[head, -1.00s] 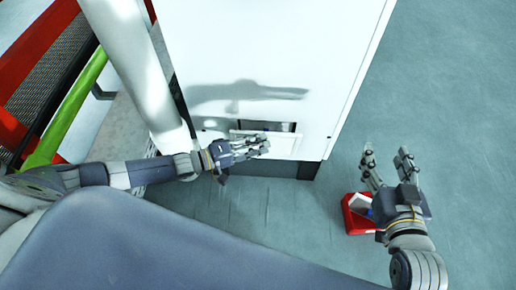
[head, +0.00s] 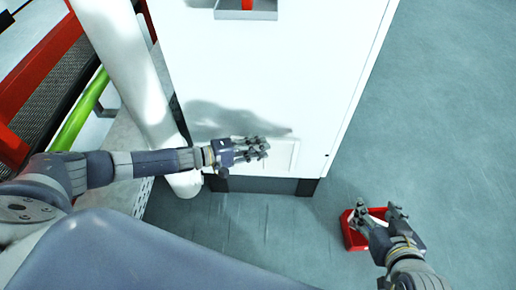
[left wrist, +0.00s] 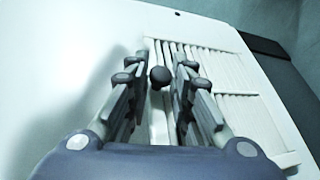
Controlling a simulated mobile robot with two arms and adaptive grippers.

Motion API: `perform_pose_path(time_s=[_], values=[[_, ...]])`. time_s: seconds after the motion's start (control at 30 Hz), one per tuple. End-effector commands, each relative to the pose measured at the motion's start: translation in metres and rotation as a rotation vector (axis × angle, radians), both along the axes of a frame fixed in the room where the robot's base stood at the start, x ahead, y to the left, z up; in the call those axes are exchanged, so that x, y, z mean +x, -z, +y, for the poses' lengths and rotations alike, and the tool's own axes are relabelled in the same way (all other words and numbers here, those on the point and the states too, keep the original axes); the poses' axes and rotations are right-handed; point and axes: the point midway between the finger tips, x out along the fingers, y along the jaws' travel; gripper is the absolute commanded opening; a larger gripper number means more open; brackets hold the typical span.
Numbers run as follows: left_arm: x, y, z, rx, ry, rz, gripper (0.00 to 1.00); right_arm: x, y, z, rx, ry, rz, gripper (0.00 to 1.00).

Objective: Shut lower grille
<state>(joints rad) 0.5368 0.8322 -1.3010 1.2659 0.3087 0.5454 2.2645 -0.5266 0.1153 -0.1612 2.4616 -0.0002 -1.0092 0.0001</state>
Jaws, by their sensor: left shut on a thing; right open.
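The lower grille (head: 287,158) is a white slatted panel low on the front of the white cabinet (head: 300,60). It looks flush with the cabinet face, with no dark gap above it. In the left wrist view the grille (left wrist: 235,100) shows its slats close up. My left gripper (head: 263,147) is at the grille's left part. In the left wrist view the fingers (left wrist: 160,95) are on both sides of a dark round knob (left wrist: 160,76) and are shut on it. My right gripper (head: 378,211) is open and empty, above the floor to the right of the cabinet.
A red bin (head: 350,236) with things in it stands on the floor under my right gripper. A grey tray (head: 228,14) is on the cabinet higher up. A belt with a green rail (head: 80,115) is at the left. The floor at right is clear.

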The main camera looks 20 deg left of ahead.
Motion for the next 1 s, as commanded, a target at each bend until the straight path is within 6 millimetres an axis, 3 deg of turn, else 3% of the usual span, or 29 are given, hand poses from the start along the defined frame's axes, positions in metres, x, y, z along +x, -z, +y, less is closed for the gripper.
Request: perform_pose_path(time_s=[0.2, 0.23, 0.3, 0.7, 1.0], values=[[0.001, 0.003, 0.003, 0.005, -0.011, 0.009, 0.0, 0.0, 0.0, 0.0, -0.001, 0.001, 0.0, 0.53], [0.002, 0.003, 0.004, 0.005, -0.011, 0.009, 0.26, 0.0, 0.001, 0.0, -0.001, 0.001, 0.0, 0.53], [0.002, 0.003, 0.003, 0.005, -0.011, 0.007, 0.4, 0.0, 0.0, 0.0, -0.001, 0.001, 0.0, 0.53], [-0.001, -0.001, 0.005, 0.002, -0.006, 0.001, 0.4, 0.0, 0.0, 0.001, 0.002, -0.002, -0.003, 0.53], [-0.035, -0.012, 0.047, 0.005, -0.007, 0.005, 0.4, 0.0, 0.0, 0.0, 0.001, -0.001, -0.002, 0.53]])
